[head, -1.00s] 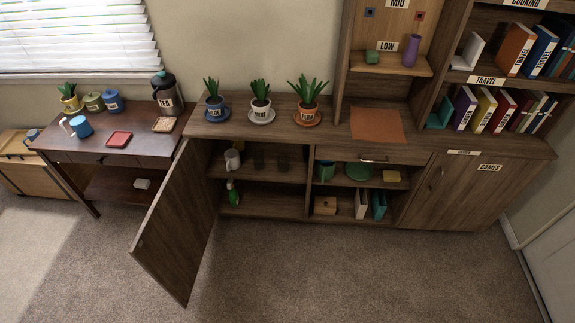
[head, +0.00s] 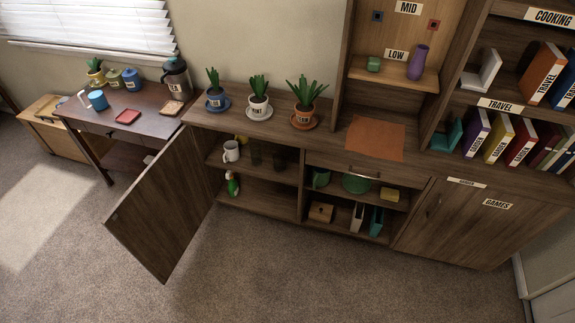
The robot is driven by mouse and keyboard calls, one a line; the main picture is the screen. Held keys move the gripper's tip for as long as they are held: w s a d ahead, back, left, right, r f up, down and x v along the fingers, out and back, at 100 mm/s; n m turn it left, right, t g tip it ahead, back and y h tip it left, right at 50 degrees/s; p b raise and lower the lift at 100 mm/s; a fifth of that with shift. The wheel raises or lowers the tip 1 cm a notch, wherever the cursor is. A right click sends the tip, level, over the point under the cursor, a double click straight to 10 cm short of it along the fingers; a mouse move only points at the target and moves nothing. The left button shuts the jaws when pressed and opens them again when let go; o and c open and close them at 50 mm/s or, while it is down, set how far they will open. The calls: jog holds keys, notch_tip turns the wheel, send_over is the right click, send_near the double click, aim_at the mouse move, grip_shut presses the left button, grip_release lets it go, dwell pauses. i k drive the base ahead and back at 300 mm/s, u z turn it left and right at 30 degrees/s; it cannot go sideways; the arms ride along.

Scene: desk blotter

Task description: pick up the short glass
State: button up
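Two dark see-through glasses stand side by side on the upper shelf of the open cabinet, a left glass (head: 256,154) and a right glass (head: 279,158). They are dim in the shadow, and I cannot tell surely which is the short one. A white mug (head: 231,151) stands on the same shelf, left of them. The cabinet door (head: 163,205) is swung open to the left. My gripper is not in view.
A green bottle (head: 233,184) stands on the shelf below. The open door juts over the carpet (head: 290,275), which is clear in front. Potted plants, such as the mint pot (head: 258,105), line the cabinet top. A side table (head: 133,140) stands at left.

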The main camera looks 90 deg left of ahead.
aim_at(279, 159)
jog(key=i, duration=0.3)
jog(key=z, duration=0.25)
jog(key=k, duration=0.15)
jog(key=u, duration=2.7)
jog(key=i, duration=1)
jog(key=u, duration=0.05)
